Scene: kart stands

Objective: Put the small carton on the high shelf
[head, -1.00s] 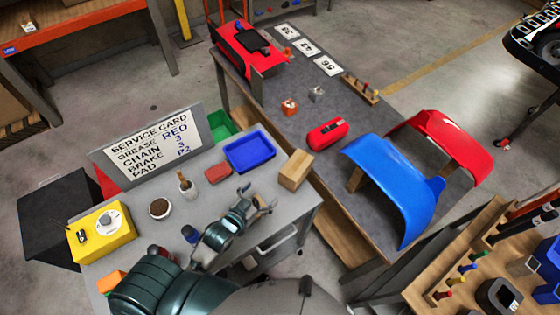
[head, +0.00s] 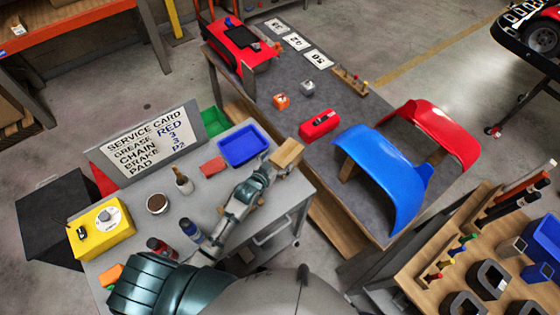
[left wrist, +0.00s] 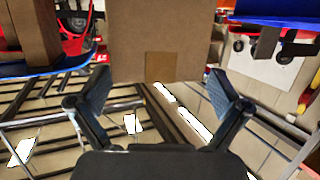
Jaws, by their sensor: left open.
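The small carton (head: 287,152) is a plain brown box on the right part of the grey cart top (head: 285,192). My left gripper (head: 272,167) reaches across the cart to the carton's near side. In the left wrist view the carton (left wrist: 160,38) fills the upper middle, and the open fingers (left wrist: 155,88) stand one on each side of its lower part, with no clear contact. The far side of the carton is hidden there. My right gripper is not in view. I cannot tell which surface is the high shelf.
A blue tray (head: 243,146), a red box (head: 212,166), a brush pot (head: 183,182) and bottles (head: 191,231) stand close to my left arm. Beyond the cart, a long dark table (head: 310,85) holds a red case (head: 319,124) and blue bodywork (head: 378,170).

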